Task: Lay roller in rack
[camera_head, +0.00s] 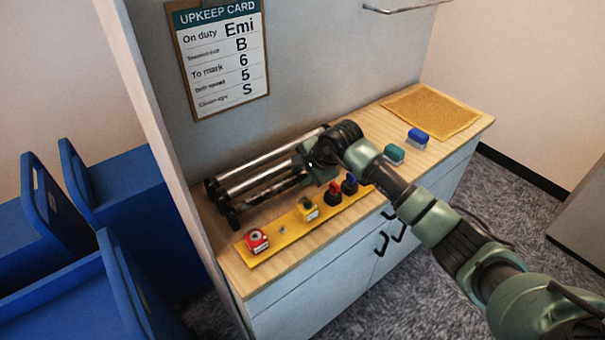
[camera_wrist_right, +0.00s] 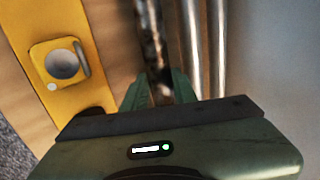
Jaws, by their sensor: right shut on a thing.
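My right gripper (camera_head: 312,168) is over the back of the wooden counter, shut on a dark, mottled roller (camera_head: 268,192). In the right wrist view the same roller (camera_wrist_right: 153,45) runs between the fingertips (camera_wrist_right: 158,92). Two shiny silver rollers (camera_head: 262,162) lie parallel behind it, and also show in the wrist view (camera_wrist_right: 205,50). I cannot tell whether the held roller touches the rack. My left gripper is not in view.
Green (camera_head: 394,154) and blue (camera_head: 418,135) blocks and a tan mat (camera_head: 432,110) are at right. An upkeep card (camera_head: 222,60) hangs behind.

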